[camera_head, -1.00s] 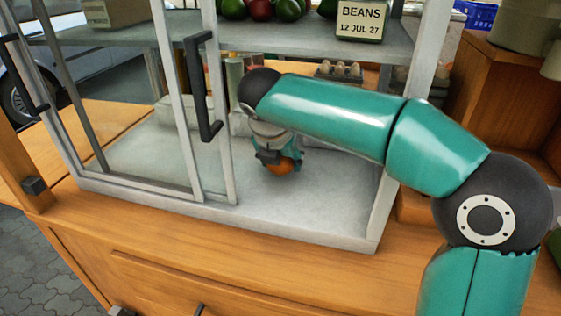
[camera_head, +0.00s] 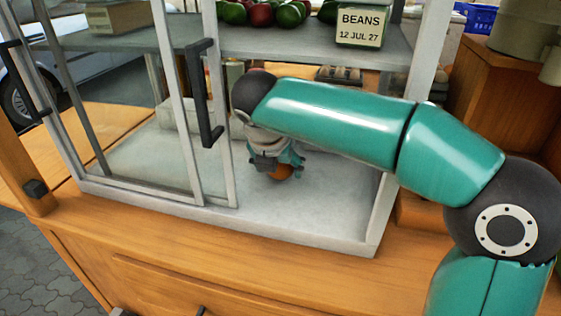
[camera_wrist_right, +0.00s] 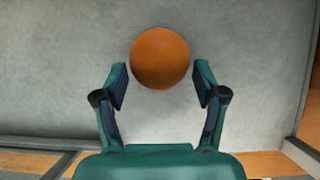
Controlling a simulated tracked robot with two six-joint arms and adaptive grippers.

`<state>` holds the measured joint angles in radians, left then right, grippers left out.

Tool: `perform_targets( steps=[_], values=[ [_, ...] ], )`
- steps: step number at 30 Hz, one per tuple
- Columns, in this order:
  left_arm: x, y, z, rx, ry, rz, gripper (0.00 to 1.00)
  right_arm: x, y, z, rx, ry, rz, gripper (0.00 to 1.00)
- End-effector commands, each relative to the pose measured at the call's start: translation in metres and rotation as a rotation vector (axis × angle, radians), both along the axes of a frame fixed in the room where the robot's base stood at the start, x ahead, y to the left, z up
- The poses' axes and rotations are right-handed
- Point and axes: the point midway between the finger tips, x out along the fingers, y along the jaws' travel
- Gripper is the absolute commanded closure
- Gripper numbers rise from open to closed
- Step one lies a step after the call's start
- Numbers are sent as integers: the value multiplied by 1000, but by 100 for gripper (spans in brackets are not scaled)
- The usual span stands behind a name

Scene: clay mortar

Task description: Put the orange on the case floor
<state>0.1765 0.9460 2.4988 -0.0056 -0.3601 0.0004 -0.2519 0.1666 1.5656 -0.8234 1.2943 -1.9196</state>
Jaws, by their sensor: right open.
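The orange (camera_head: 281,172) rests on the pale grey case floor (camera_head: 330,215), behind the open part of the case front. It also shows in the right wrist view (camera_wrist_right: 160,58). My right gripper (camera_head: 279,163) is over the orange, pointing down, and partly hides it in the head view. In the right wrist view its two fingers (camera_wrist_right: 161,84) are spread, one on each side of the orange, with a gap on both sides.
A glass door with a dark handle (camera_head: 203,95) stands just left of my right gripper. Above is a shelf (camera_head: 290,48) with vegetables and a BEANS sign (camera_head: 361,28). A case post (camera_head: 405,100) stands to the right. The floor right of the orange is clear.

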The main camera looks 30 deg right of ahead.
Motion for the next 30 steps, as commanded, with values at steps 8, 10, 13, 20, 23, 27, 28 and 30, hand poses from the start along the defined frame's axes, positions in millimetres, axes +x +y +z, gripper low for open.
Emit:
perform_targets(
  steps=[8,10,13,20,23,27,28,30],
  values=[
    [0,0,3,0,1,0,2,-41,45,1,-2,-1,7,29],
    [0,0,4,0,1,0,2,-50,55,1,-1,-1,6,29],
    [0,0,5,0,1,0,2,-60,66,0,-1,0,3,29],
    [0,0,6,0,1,0,2,-70,76,0,0,-1,-1,29],
    [0,0,6,0,1,0,2,-71,76,-1,0,-1,-2,29],
    [0,0,6,0,1,0,2,-70,76,-1,-1,-1,-2,29],
    [0,0,6,0,1,0,2,-70,76,-1,-1,-1,-2,29],
    [0,0,6,0,1,0,2,-70,76,-1,-1,-1,-2,29]
  ],
)
